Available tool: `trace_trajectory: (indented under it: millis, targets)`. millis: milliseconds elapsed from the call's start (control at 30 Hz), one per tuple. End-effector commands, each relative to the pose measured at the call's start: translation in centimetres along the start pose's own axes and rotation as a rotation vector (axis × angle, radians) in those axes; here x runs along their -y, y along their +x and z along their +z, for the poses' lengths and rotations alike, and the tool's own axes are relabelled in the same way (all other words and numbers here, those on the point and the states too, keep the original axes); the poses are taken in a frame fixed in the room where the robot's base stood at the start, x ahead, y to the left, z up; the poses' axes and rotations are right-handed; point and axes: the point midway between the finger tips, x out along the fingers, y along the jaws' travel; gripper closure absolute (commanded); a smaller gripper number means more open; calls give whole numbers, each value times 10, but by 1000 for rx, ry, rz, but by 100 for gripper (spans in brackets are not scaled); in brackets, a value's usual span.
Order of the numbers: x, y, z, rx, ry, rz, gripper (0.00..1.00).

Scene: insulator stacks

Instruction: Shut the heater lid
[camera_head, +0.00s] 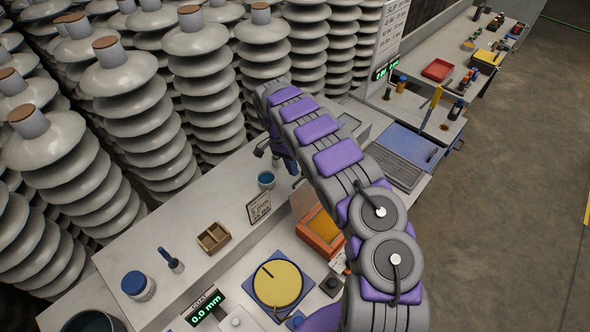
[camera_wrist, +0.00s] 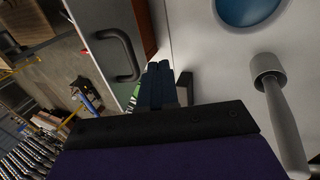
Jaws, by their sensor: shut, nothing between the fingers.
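The heater (camera_head: 322,233) is an orange box with a yellow inside, standing on the white bench in the head view. Its lid (camera_head: 303,199) stands raised at the box's back left edge, so the box is open. In the wrist view a grey panel with a black bar handle (camera_wrist: 121,55) and an orange-brown edge appears to be the lid's outer side. My gripper (camera_wrist: 161,82) is shut and empty, its dark fingertips just right of and below the handle in that view, apparently apart from it. In the head view my gripper (camera_head: 288,163) is partly hidden behind the arm, above the shelf behind the heater.
A blue-topped cup (camera_head: 266,180) stands on the shelf close to my gripper. A small sign (camera_head: 259,207) and a wooden tray (camera_head: 213,238) are left of the heater. A yellow disc (camera_head: 277,284) lies in front. Insulator stacks (camera_head: 205,75) crowd the back.

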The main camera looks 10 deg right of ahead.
Motion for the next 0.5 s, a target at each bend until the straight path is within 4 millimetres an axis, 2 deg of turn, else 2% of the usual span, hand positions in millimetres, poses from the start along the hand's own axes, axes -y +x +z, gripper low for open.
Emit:
trace_trajectory:
  millis: [200,500]
  targets:
    - [-10,4,2,-1,0,2,100]
    - [-14,6,1,0,0,1,100]
